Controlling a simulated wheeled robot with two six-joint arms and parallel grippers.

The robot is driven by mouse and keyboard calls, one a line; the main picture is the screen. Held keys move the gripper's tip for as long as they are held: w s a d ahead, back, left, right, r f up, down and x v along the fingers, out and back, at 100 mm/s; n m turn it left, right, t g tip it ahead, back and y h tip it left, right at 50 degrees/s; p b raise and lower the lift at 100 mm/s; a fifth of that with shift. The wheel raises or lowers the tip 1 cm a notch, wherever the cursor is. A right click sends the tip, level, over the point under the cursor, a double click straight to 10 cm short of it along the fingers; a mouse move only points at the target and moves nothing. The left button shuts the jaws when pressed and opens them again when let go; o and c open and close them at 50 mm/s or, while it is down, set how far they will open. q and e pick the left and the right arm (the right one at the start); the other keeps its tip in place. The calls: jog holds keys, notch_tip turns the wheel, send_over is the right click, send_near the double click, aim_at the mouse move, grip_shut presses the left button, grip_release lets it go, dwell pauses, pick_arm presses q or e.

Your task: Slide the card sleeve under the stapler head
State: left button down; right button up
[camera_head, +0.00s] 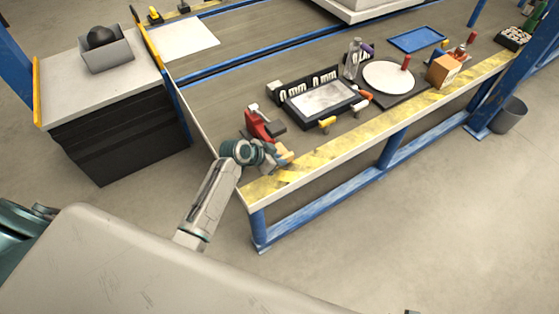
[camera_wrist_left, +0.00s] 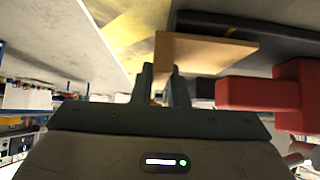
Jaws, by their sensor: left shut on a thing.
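The red stapler (camera_head: 258,125) stands on the near left corner of the workbench. It also shows as a large red block at the right of the left wrist view (camera_wrist_left: 262,93). My left gripper (camera_head: 276,158) is low at the bench's front edge, just in front of the stapler. Its two fingers (camera_wrist_left: 163,72) are shut on the tan card sleeve (camera_wrist_left: 205,52). In the head view the sleeve (camera_head: 287,157) is a small tan patch at the gripper's tip. The sleeve appears to be beside the stapler. Whether it touches is not clear. My right gripper is not in view.
The bench's yellow striped front edge (camera_head: 345,143) runs beside my left gripper. A dark framed tray (camera_head: 320,99), yellow-handled tools (camera_head: 327,122), a white round plate (camera_head: 388,77) and a cardboard box (camera_head: 443,70) lie farther right. A blue tray (camera_head: 416,39) lies behind.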

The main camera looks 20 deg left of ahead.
pick_arm(q)
jog(key=shift+w+a+f+b, duration=0.25)
jog(key=shift+w+a+b, duration=0.35)
jog(key=shift+w+a, duration=0.45)
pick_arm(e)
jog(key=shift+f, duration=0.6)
pick_arm(q)
jog(key=c, duration=1.3)
grip_release()
jog(key=shift+s+a, duration=0.1)
jog(key=shift+s, duration=0.05)
jog(key=shift+c, duration=0.2)
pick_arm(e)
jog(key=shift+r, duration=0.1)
pick_arm(q)
jog(key=v, duration=1.1)
jog(key=shift+p, duration=0.3)
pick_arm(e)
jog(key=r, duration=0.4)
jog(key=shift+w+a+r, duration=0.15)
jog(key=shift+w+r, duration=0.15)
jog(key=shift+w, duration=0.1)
pick_arm(q)
jog(key=shift+f, duration=0.1)
